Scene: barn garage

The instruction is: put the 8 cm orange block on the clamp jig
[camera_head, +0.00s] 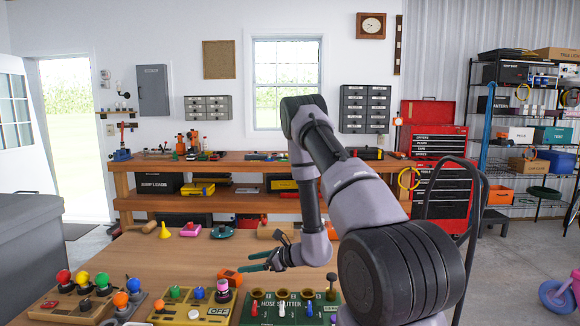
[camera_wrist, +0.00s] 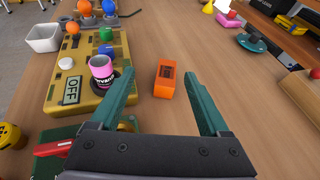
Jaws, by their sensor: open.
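An orange block (camera_wrist: 165,80) with a darker marked top lies on the wooden workbench. In the wrist view it shows between my fingertips, with bare bench on both sides. In the head view the orange block (camera_head: 230,277) sits at the bench's near side, below and left of my gripper (camera_head: 251,262). My gripper (camera_wrist: 160,73) has its two green fingers spread wide, nothing held, and looks to be above the bench. I cannot tell for certain which thing is the clamp jig.
A yellow panel (camera_wrist: 85,88) with a pink can and knobs stands left of the block. A green hose splitter panel (camera_head: 262,315) is at the near edge. A dark green round thing (camera_wrist: 252,43) and a pink thing (camera_wrist: 229,20) stand farther back. The bench (camera_head: 130,255) middle is clear.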

